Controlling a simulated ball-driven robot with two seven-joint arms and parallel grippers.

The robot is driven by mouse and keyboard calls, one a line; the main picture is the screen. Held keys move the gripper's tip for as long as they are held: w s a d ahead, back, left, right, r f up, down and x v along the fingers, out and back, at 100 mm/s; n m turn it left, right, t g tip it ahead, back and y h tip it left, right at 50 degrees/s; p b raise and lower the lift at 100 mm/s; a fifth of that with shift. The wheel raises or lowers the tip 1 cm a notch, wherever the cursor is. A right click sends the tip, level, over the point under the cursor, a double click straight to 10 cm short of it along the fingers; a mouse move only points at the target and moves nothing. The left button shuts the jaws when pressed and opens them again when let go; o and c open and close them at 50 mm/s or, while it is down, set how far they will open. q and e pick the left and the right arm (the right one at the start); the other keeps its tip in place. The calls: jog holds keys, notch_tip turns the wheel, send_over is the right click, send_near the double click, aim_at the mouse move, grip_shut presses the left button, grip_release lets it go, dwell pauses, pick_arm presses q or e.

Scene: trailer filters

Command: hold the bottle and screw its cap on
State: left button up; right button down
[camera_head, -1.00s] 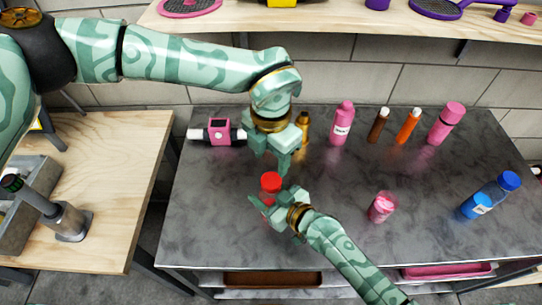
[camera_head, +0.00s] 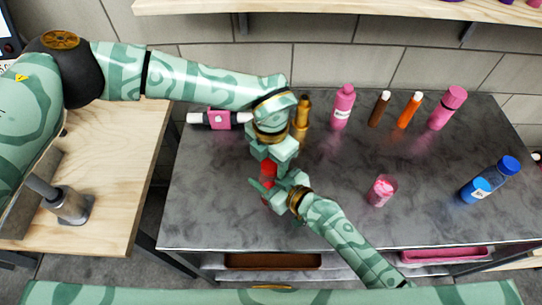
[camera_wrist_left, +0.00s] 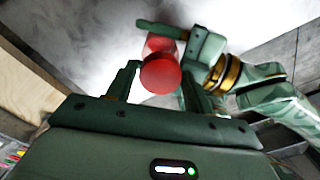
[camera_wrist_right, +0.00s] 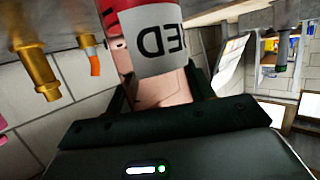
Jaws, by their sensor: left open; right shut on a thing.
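A red bottle (camera_head: 267,170) stands upright on the dark tabletop, largely hidden by my grippers in the head view. In the left wrist view its round red cap (camera_wrist_left: 160,75) shows at the top end; I cannot tell how tightly it sits. The right wrist view shows the bottle's white label (camera_wrist_right: 162,38) with dark letters. My right gripper (camera_head: 270,188) is shut on the bottle's side, low down. My left gripper (camera_head: 272,155) points down from above, open, its fingers on either side of the cap. Contact with the cap cannot be told.
A pink jar (camera_head: 382,190) and a blue bottle (camera_head: 490,181) stand to the right. The front middle of the table is clear.

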pick_arm(q)
jog(key=c, duration=0.8)
jog(key=shift+m, duration=0.9)
jog(key=o, duration=1.2)
jog(key=shift+c, duration=0.2)
notch_tip(320, 180, up, 12)
pick_arm(e)
jog(key=shift+c, duration=2.3)
grip_release()
pick_arm(q)
jog(key=shift+r+p, duration=0.75)
jog(key=shift+r, duration=0.15)
pick_arm(e)
jog(key=v, duration=1.6)
